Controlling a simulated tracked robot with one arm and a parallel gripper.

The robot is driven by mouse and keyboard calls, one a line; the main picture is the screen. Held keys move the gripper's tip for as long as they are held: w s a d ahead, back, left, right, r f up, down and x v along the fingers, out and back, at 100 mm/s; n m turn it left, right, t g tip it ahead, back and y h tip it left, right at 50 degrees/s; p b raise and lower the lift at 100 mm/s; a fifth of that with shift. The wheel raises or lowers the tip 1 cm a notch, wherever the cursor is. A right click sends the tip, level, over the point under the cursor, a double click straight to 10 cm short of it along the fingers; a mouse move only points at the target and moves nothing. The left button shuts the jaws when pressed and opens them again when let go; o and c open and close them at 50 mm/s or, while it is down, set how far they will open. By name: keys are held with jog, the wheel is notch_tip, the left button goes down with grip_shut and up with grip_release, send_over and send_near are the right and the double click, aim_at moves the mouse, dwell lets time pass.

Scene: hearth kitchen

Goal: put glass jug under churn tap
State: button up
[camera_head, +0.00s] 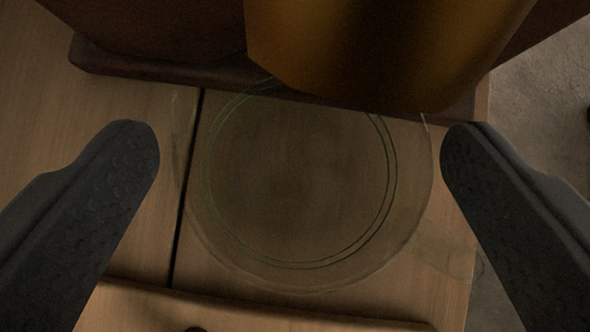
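The glass jug (300,276) is clear and stands on a wooden surface in the middle of the view, seen from above through its round rim. My gripper (300,160) is open, with one dark finger on each side of the jug. The left finger shows a small gap to the glass; the right finger is very close to it, and I cannot tell if they touch. A brass-coloured part (385,50), perhaps the churn or its tap, hangs over the far edge of the jug and hides part of it.
A dark brown wooden base (130,62) lies behind the jug. The light wooden top (60,110) has a dark seam left of the jug and a raised edge at the front. Its right edge is close to the jug, with grey floor (545,100) beyond.

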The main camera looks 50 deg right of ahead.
jog(key=shift+s+a+r, duration=0.2)
jog(key=shift+s+r, duration=0.05)
jog(key=shift+r, duration=0.25)
jog(key=p+v, duration=0.2)
jog(key=v, duration=0.9)
jog(key=shift+s+f, duration=0.1)
jog(key=s+d+r+n+t+y, duration=0.1)
jog(key=s+r, duration=0.5)
jog(key=r, duration=0.7)
jog(key=s+d+r+n+t+y, duration=0.1)
jog(key=s+r+t, duration=0.3)
jog(key=r, duration=1)
jog(key=s+d+r+n+t+y, duration=0.1)
jog(key=s+r, duration=0.6)
jog(key=r, duration=0.7)
jog(key=shift+s+d+n+t+y, duration=0.4)
jog(key=shift+n+t+y, duration=0.2)
jog(key=shift+n+t, duration=0.5)
jog(key=shift+r, duration=0.1)
